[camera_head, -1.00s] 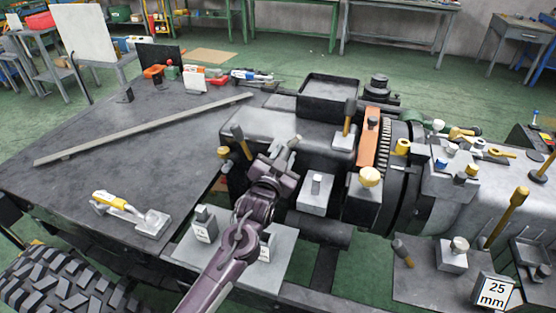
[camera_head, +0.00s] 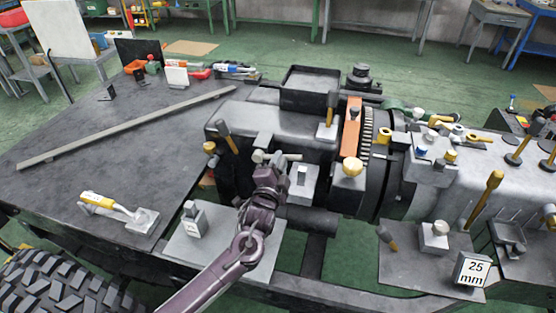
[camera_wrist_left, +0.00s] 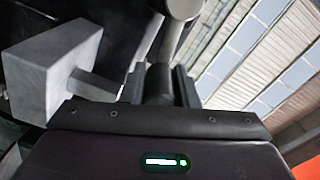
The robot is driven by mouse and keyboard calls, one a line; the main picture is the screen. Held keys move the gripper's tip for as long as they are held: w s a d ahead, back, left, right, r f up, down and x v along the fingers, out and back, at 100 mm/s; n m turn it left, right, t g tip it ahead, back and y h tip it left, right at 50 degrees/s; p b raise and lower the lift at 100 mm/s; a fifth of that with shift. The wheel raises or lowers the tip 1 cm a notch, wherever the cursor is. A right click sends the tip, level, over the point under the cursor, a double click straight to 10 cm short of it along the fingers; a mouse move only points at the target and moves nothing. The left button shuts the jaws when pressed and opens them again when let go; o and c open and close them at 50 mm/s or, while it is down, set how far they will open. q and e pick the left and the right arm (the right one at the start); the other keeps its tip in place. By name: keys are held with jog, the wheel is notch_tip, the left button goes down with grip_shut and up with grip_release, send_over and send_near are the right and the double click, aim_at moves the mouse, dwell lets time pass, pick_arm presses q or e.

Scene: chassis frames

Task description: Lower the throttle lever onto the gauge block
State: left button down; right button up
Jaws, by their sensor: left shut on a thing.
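My left gripper (camera_head: 272,168) is shut on a lever with a pale rounded end (camera_head: 260,156), taken to be the throttle lever, beside the dark housing. In the left wrist view, the gripper (camera_wrist_left: 160,88) holds a dark grip; a metal rod and pale knob (camera_wrist_left: 181,8) extend above it. Just right of the gripper in the head view is a grey block with a small post (camera_head: 302,182), also at left in the wrist view (camera_wrist_left: 50,80). Another block reads 25 mm (camera_head: 473,270). My right gripper is not in view.
The dark table (camera_head: 110,175) holds a long bar (camera_head: 130,128) and a yellow-handled tool (camera_head: 110,205). An orange strip (camera_head: 351,128) and a yellow-knobbed block (camera_head: 349,172) stand right of the gripper. More upright levers, such as a dark-knobbed one (camera_head: 226,133), crowd the machine.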

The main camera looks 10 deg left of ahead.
pick_arm(q)
jog(key=shift+d+f+m, duration=0.1)
jog(key=shift+f+m, duration=0.15)
jog(key=shift+m, duration=0.05)
dwell(0.4)
jog(key=c, duration=1.1)
grip_release()
jog(key=shift+s+b, duration=0.45)
jog(key=shift+s, duration=3.45)
jog(key=shift+c, duration=0.3)
